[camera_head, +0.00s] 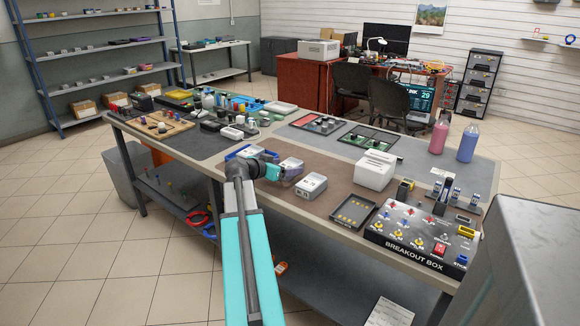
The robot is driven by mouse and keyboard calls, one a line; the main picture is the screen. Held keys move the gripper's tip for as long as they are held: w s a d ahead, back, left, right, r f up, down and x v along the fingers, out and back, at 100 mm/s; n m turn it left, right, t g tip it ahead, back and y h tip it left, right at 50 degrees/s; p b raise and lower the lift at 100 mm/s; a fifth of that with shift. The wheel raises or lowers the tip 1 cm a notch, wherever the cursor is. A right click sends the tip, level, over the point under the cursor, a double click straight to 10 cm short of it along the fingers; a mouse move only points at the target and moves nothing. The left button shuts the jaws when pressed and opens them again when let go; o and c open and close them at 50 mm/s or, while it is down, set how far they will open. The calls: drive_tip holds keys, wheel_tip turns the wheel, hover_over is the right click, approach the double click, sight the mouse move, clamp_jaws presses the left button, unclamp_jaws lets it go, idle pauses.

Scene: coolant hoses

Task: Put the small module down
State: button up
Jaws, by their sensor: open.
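Two grey-and-white box modules sit on the brown mat on the workbench. The smaller-looking module (291,164) is at the tip of my gripper (289,174), partly hidden by it. The other module (311,185) lies a little to the right, clear of the gripper. My gripper is open, reaching in from the left, low over the mat. I cannot tell whether its jaws touch the smaller module or whether that module rests fully on the mat.
A blue tray (246,152) lies just behind my arm. A white printer-like box (376,171), a dark tray (353,211) and the breakout box (423,238) stand to the right. Bare brown mat (334,168) lies between the modules and the white box.

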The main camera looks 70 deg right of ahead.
drive_tip(key=v, duration=0.9)
drive_tip(key=shift+a+r, duration=0.15)
idle(0.4)
